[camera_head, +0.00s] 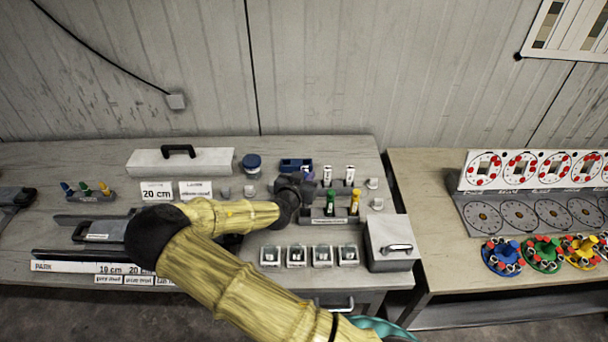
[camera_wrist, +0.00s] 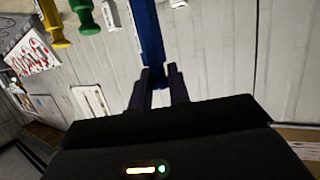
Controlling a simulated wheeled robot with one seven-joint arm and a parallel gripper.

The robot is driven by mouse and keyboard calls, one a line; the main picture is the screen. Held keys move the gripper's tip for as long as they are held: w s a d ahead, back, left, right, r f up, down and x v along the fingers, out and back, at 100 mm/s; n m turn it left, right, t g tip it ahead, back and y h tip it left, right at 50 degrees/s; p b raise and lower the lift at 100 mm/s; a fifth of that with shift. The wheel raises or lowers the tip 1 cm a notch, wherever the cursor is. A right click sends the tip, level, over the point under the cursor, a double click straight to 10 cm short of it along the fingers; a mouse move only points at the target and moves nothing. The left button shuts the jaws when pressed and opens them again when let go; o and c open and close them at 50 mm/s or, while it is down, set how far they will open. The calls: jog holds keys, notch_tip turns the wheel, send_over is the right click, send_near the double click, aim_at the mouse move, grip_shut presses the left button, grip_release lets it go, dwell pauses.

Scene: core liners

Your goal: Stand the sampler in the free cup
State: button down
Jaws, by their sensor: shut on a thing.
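My gripper (camera_head: 292,196) is at the left end of a grey rack (camera_head: 328,221) on the bench. In the wrist view, my gripper (camera_wrist: 159,82) is shut on a long blue sampler (camera_wrist: 150,35). In the head view my gripper and wrist hide most of that sampler. A green sampler (camera_head: 331,204) and a yellow sampler (camera_head: 355,202) stand upright in the rack, right of my gripper. The green one (camera_wrist: 86,16) and yellow one (camera_wrist: 55,24) also show in the wrist view. The free cup cannot be made out; my gripper covers the rack's left end.
White-labelled posts (camera_head: 350,176) stand behind the rack, near a blue tray (camera_head: 290,163). Several small clear-topped boxes (camera_head: 296,256) line the front. A grey box with a handle (camera_head: 390,240) stands at the right. My arm crosses the bench's middle.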

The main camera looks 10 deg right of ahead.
jog(key=shift+w+d+f+b, duration=0.15)
jog(key=shift+f+b, duration=0.25)
jog(key=shift+f, duration=0.85)
jog(key=shift+f+b, duration=1.75)
jog(key=shift+f, duration=0.65)
jog(key=c, duration=1.2)
grip_release()
jog(key=shift+c, duration=0.2)
jog(key=shift+r, duration=0.1)
jog(key=shift+r+p, duration=1.95)
jog(key=shift+r, duration=1.55)
jog(key=shift+f, duration=0.1)
